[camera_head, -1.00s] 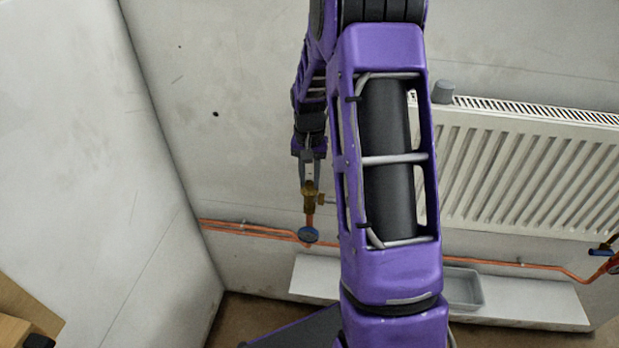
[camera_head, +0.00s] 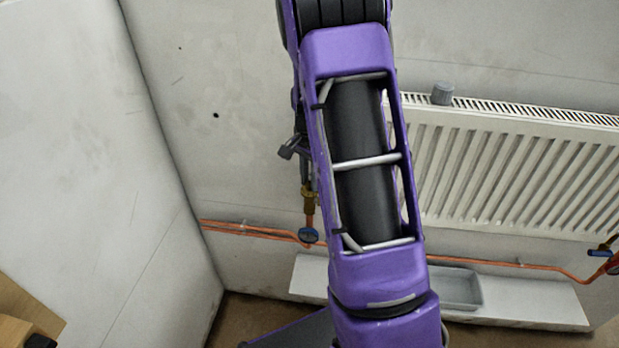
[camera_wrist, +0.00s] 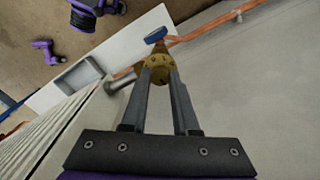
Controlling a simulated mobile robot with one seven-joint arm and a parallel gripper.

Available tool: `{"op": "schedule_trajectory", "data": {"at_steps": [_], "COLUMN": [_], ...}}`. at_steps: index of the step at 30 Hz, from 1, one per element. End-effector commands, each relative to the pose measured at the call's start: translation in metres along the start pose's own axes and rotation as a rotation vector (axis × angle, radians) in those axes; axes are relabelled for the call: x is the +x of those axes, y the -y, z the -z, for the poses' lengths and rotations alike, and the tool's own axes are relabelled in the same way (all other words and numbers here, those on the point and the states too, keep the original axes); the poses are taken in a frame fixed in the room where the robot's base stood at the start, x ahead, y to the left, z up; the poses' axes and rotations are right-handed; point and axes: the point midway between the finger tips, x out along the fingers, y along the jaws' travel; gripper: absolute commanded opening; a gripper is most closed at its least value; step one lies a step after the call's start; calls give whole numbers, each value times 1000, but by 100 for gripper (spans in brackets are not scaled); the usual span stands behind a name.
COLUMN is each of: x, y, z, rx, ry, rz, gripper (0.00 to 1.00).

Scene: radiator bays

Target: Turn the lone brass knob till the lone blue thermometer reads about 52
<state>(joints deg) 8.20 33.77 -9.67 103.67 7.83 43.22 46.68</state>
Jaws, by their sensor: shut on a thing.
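The brass knob (camera_head: 309,197) sits on the copper pipework low on the wall, left of the radiator. The blue thermometer (camera_head: 308,235) is just below it, its reading too small to make out. In the wrist view my gripper (camera_wrist: 159,73) is shut on the brass knob (camera_wrist: 158,63), one finger on each side. The blue thermometer (camera_wrist: 156,35) shows there beyond the knob, seen edge-on. In the head view my arm hides most of my gripper.
A white radiator (camera_head: 500,175) hangs to the right, with a grey cylinder (camera_head: 442,93) on top. Copper pipes (camera_head: 255,229) run along the wall. A white ledge (camera_head: 520,300) with a grey tray (camera_head: 462,288) lies below. Another blue-handled fitting (camera_head: 600,253) is at far right.

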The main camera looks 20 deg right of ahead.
Motion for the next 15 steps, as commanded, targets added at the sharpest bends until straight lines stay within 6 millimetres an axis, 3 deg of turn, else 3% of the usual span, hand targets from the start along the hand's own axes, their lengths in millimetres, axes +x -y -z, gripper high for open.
{"op": "schedule_trajectory", "data": {"at_steps": [15], "x": [-1], "y": [0], "z": [0], "rx": [178], "ry": [-1], "rz": [1], "gripper": [0]}}
